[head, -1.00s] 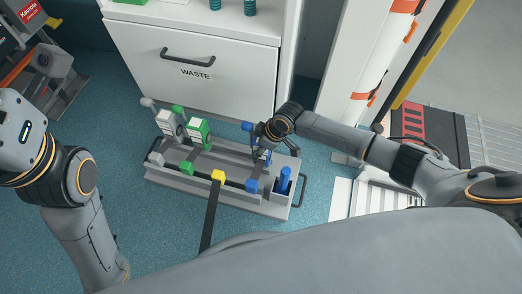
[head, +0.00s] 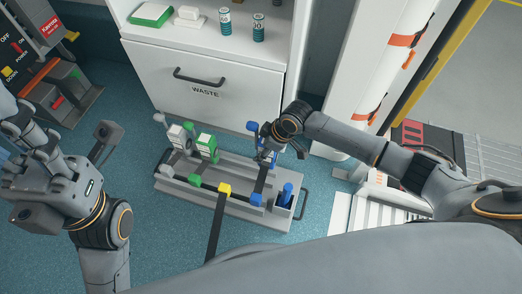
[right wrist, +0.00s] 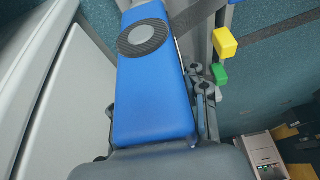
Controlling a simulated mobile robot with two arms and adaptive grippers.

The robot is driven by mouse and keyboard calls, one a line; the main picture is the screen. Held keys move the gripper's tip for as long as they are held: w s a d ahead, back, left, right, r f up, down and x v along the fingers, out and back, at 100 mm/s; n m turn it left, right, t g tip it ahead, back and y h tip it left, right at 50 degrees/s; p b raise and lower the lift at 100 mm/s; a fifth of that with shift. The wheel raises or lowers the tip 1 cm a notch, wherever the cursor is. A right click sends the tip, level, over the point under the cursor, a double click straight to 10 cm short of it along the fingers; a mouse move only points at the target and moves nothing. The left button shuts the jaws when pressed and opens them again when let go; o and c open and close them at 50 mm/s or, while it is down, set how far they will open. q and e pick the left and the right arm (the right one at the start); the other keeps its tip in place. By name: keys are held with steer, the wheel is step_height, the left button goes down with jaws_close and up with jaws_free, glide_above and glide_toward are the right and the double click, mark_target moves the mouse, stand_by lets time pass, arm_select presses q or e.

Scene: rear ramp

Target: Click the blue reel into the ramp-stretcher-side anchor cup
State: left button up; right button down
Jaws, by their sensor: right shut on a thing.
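The blue reel (right wrist: 153,75) fills the middle of the right wrist view, with a dark ribbed round pad on its face. My right gripper (head: 266,152) is shut on it, over the right part of the grey tray (head: 170,186); in the head view the gripper hides much of the reel, and blue parts show around it. I cannot tell whether the reel is clear of the tray. My left gripper (head: 30,140) is at the far left, away from the tray; its jaw opening is unclear. I cannot make out the anchor cup.
The tray also holds a green reel (head: 207,147), a white reel (head: 177,137), a yellow block (head: 224,189) on a dark strap, and a blue upright piece (head: 287,193). A white WASTE cabinet (head: 215,85) stands behind. A ribbed ramp lies at right.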

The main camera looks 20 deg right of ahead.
steer(key=shift+r, duration=0.35)
